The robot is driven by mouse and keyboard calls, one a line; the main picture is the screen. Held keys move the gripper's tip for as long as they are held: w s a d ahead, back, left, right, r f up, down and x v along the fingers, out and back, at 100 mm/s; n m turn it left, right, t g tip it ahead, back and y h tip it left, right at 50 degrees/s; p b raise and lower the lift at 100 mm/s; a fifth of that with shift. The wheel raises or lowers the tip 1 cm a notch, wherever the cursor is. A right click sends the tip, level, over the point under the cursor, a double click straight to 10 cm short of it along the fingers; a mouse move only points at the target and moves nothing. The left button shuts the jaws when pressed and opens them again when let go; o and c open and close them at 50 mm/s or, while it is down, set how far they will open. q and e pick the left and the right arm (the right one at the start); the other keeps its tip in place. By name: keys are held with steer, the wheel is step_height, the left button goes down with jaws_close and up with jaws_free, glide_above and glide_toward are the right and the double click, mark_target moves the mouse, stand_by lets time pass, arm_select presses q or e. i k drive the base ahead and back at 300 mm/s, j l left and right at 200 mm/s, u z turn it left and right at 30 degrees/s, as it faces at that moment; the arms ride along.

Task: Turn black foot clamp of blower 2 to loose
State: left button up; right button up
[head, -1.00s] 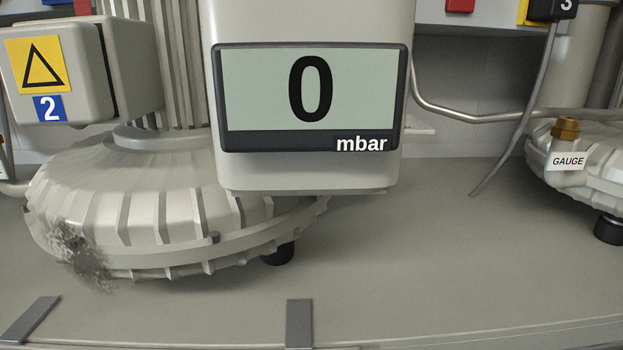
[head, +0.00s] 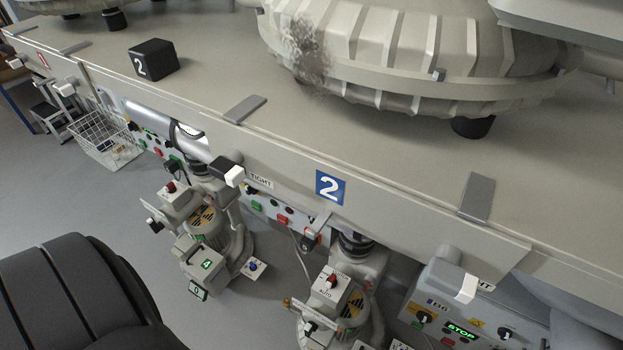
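Blower 2 (head: 400,75), a pale ribbed round housing with a dark smudge, stands on the shelf at the top of the head view. A blue plate (head: 330,187) marked 2 is on the shelf's front edge below it. Left of the plate is a foot clamp with a black body and white tip (head: 227,170), beside a label reading TIGHT (head: 261,180). Right of the plate is a beige clamp with a white tip (head: 459,281), its label partly covered. Neither of my grippers is in view.
A black block (head: 153,60) marked 2 stands on the shelf (head: 200,80). Pumps with switches (head: 205,230) and control panels stand below the edge. A wire basket (head: 100,135) is at the left. Grey floor is open at the left. A dark rounded body fills the lower left.

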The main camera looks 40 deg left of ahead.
mark_target(228, 169)
steer(key=k+j+u, duration=0.1)
steer(key=u, duration=0.3)
steer(key=k+j+u, duration=0.15)
steer(key=u, duration=0.25)
steer(key=j+u, duration=0.15)
steer(key=u, duration=0.25)
steer(key=k, duration=0.05)
